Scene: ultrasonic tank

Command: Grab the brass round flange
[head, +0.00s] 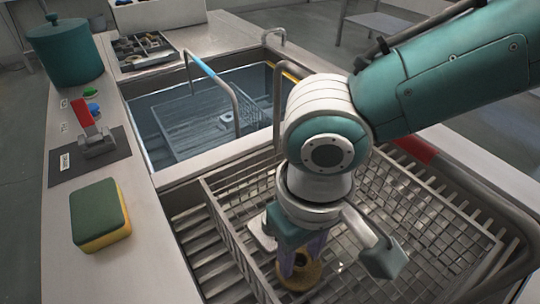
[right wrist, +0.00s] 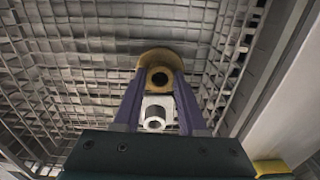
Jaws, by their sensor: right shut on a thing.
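The brass round flange (head: 302,276) is low in the front wire basket (head: 236,243), under my right gripper (head: 303,250). In the right wrist view the flange (right wrist: 160,58) shows its dark bore between the two purple fingers of my right gripper (right wrist: 160,76). The fingers are shut on the flange's hub. I cannot tell whether the flange still touches the basket floor. A whitish metal part with a round tube (right wrist: 155,113) lies beside the flange, and also shows in the head view (head: 261,232). My left gripper is not in view.
Wire basket walls surround my right gripper. A water tank (head: 160,158) with another basket (head: 190,128) lies behind. On the left counter are a sponge (head: 98,214), a red-handled switch (head: 90,130) and a teal pot (head: 66,52). A tray of parts (head: 142,50) stands at the back.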

